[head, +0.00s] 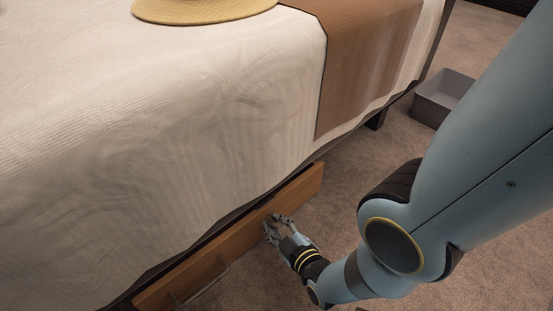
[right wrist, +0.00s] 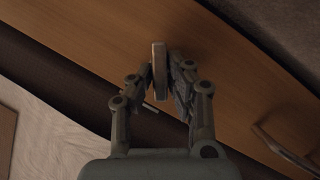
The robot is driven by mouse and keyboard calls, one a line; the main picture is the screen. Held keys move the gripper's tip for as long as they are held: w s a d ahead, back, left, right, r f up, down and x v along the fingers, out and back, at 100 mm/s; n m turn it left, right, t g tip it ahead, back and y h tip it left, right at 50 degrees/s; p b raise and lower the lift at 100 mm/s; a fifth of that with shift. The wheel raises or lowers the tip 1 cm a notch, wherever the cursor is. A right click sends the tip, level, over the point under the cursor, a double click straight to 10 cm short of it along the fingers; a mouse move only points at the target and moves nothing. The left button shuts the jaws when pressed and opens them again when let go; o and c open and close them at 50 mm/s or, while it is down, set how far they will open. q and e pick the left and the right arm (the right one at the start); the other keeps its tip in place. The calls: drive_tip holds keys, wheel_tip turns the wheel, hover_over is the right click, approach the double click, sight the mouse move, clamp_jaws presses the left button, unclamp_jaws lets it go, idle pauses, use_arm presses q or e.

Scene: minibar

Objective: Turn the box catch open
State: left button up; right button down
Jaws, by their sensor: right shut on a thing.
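A wooden box (head: 240,236) with a long flat front lies low under the edge of the bed; its brown front also fills much of the right wrist view (right wrist: 235,95). My right gripper (head: 277,226) is at that front, right of the middle of its length. In the right wrist view, its two fingers (right wrist: 166,78) are closed around the catch (right wrist: 159,68), a small pale upright bar that stands against the wood. The fingers hide part of the catch. In the head view the gripper covers it. My left gripper is not in view.
A bar handle (head: 200,285) sits on the box front, apart from my gripper. The bed (head: 190,120) overhangs the box, with a straw hat (head: 200,10) and a brown runner (head: 355,60) on it. A grey bin (head: 440,95) stands on the carpet behind. Carpet before the box is clear.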

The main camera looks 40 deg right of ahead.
drive_tip(key=shift+m, duration=0.3)
drive_tip(key=shift+d+m+y+p, duration=0.15)
drive_tip(key=shift+m+y+p, duration=0.2)
drive_tip(key=shift+m+y, duration=0.75)
drive_tip(key=shift+m, duration=0.2)
drive_tip(key=shift+d+m+g+y, duration=0.1)
drive_tip(key=shift+m+g+y, duration=0.2)
drive_tip(key=shift+m, duration=0.1)
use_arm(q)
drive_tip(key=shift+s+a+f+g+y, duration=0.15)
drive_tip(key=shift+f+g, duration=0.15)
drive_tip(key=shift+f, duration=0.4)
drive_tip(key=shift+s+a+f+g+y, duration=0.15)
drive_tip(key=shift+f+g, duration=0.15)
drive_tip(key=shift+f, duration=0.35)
use_arm(e)
drive_tip(key=shift+m, duration=0.3)
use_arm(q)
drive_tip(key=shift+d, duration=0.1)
use_arm(e)
drive_tip(key=c, duration=1.3)
unclamp_jaws()
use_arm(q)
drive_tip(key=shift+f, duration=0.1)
